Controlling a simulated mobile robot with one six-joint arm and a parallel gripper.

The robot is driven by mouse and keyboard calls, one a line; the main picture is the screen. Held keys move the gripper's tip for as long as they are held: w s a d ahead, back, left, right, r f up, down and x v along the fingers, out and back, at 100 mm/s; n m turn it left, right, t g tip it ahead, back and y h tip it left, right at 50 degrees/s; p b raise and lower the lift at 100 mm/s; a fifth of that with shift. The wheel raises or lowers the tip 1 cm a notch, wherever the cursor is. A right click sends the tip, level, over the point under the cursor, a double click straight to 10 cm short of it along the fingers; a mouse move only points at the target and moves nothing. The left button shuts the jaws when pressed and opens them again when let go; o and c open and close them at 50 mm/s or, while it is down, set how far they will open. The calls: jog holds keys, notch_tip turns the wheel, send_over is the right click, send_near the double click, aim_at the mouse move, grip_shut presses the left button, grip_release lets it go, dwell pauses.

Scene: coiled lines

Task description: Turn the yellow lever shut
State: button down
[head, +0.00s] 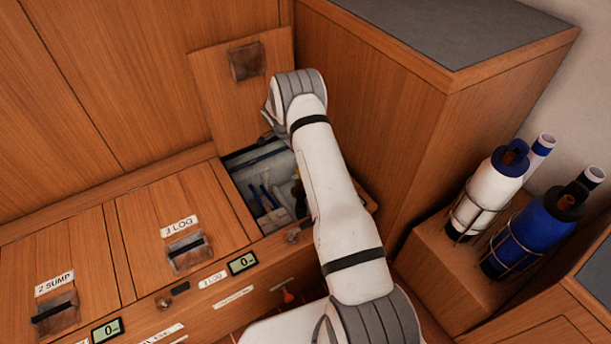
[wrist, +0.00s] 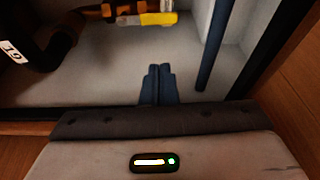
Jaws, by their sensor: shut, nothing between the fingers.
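The yellow lever (wrist: 158,18) shows at the top of the wrist view, lying crosswise beside an orange-brown pipe fitting (wrist: 125,8). My gripper (wrist: 159,68) is shut and empty, its dark blue fingers together and pointing toward the lever. In the picture a gap of pale compartment floor separates fingertips and lever, and I see no contact. In the head view my arm reaches to the open hatch compartment (head: 250,160), and the gripper's fingers cannot be made out there. A small yellowish patch shows beside the arm, too small to identify.
A dark pipe with a white label (wrist: 12,50) is at the wrist view's left. A blue rod (wrist: 212,45) stands to the right. The raised wooden lid (head: 215,95) is behind my arm, a tall cabinet (head: 385,120) to its right. Bottles (head: 490,190) stand further right.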

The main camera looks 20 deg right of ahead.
jog(key=s+b+x, duration=0.1)
jog(key=b+x, duration=0.2)
jog(key=x, duration=1)
jog(key=shift+w+a+b, duration=0.35)
jog(key=shift+w+b, duration=0.05)
jog(key=shift+w, duration=0.05)
jog(key=shift+f, duration=0.1)
jog(key=shift+s+d, duration=0.1)
jog(key=shift+d, duration=0.15)
